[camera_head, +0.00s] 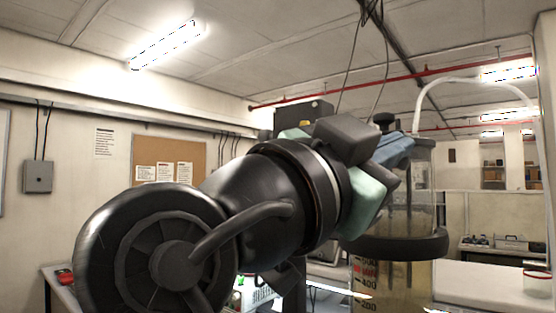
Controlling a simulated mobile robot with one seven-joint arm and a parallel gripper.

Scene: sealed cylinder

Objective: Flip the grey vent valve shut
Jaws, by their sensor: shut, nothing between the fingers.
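A tall clear cylinder (418,190) with printed volume marks stands right of centre, behind my arm. A thick black collar (400,246) rings it. A blue-grey part (394,150) and a black knob (384,119) show near its top, partly covered by my wrist. I cannot pick out the grey vent valve for certain; my arm hides much of the cylinder's top left. My gripper (388,178) is at the end of the arm, in front of the upper cylinder. It is shut and holds nothing; its fingertips are mostly hidden, and I cannot tell whether they touch anything.
A pale hose (468,84) arches from the cylinder's top to the right. A white bench (490,286) at right carries a red-rimmed beaker (538,282). A dark box (303,114) shows behind my wrist. A table with a red item (65,276) is at lower left.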

